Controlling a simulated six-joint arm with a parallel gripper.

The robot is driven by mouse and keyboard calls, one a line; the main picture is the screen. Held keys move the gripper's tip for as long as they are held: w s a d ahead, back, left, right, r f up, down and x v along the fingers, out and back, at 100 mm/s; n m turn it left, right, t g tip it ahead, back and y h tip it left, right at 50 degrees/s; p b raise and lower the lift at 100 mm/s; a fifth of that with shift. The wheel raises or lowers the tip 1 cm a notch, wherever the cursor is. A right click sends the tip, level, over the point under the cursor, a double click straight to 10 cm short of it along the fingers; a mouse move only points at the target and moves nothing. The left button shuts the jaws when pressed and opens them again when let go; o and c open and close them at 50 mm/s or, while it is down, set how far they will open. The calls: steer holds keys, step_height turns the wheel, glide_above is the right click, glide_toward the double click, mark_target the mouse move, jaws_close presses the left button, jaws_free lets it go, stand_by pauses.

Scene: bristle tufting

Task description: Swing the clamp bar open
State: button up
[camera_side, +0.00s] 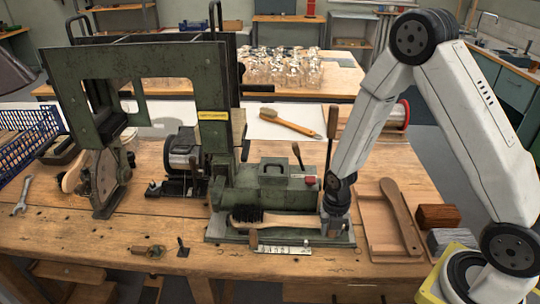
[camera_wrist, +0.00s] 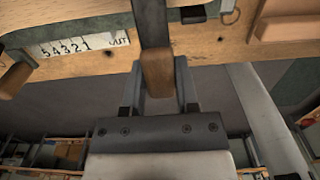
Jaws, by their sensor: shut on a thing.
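In the wrist view my gripper (camera_wrist: 160,85) is shut on the wooden grip (camera_wrist: 157,74) of a dark flat metal bar (camera_wrist: 152,24), which looks like the clamp bar. The bar runs away from the fingers over the bench edge. In the side view my gripper (camera_side: 333,222) is low at the right front of the green machine (camera_side: 262,184), and it hides most of the grip and bar. A wooden brush (camera_side: 290,220) with black bristles lies along the machine's front, its right end close to my gripper.
A numbered scale plate (camera_side: 282,249) and a small wooden-handled lever (camera_side: 254,240) are in front of the brush. An upright lever (camera_side: 332,122) stands behind my gripper. A wooden tray (camera_side: 378,215) with a brush blank (camera_side: 398,205) lies right.

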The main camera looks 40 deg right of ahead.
steer(key=shift+w+r, duration=0.1)
steer(key=shift+r, duration=0.05)
steer(key=shift+d+r, duration=0.15)
steer(key=shift+r, duration=0.3)
steer(key=shift+w+r, duration=0.1)
steer(key=shift+w+d+r, duration=0.15)
steer(key=shift+r, duration=0.35)
steer(key=shift+w+d+r, duration=0.2)
steer(key=shift+r, duration=0.35)
